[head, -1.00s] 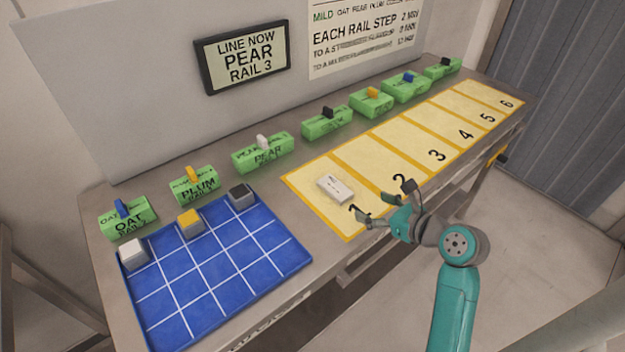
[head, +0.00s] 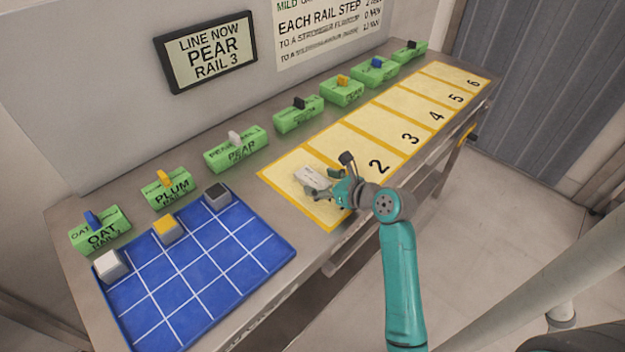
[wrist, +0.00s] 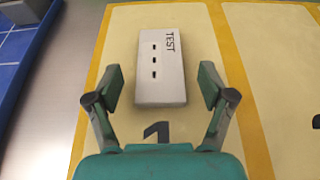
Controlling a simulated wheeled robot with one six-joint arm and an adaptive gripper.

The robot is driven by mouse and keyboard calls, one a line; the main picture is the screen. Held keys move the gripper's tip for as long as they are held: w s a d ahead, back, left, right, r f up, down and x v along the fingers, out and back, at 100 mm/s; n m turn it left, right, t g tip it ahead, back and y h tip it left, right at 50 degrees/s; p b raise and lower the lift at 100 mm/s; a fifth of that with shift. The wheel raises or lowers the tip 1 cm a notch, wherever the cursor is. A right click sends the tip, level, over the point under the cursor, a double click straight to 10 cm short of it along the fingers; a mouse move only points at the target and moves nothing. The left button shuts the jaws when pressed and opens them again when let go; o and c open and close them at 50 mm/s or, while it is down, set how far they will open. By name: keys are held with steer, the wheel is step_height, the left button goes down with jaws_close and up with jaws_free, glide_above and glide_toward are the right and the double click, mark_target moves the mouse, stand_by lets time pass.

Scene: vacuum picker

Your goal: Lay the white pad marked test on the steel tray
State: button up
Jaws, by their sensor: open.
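The white pad (head: 312,176) lies flat on the yellow lane numbered 1. In the wrist view the pad (wrist: 160,65) shows the word TEST at its upper right and a column of three dark slots. My gripper (head: 338,182) is at the near end of the pad. In the wrist view my gripper (wrist: 162,88) is open, with one finger on each side of the pad's near end and a gap on both sides. Finger height above the lane is hard to judge. I cannot make out a steel tray in these views.
A blue gridded board (head: 195,290) lies at the table's left, with a white block (head: 111,266), a yellow block (head: 167,230) and a black block (head: 217,195) on its edge. Several green labelled blocks (head: 237,150) line the back. The other numbered lanes (head: 400,105) are clear.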

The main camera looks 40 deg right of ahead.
mark_target(319, 183)
steer(key=shift+w+f, duration=0.25)
steer(key=shift+w, duration=0.35)
steer(key=c, duration=1.3)
step_height(319, 183, up, 10)
steer(key=shift+s, duration=0.15)
steer(key=shift+c, duration=0.2)
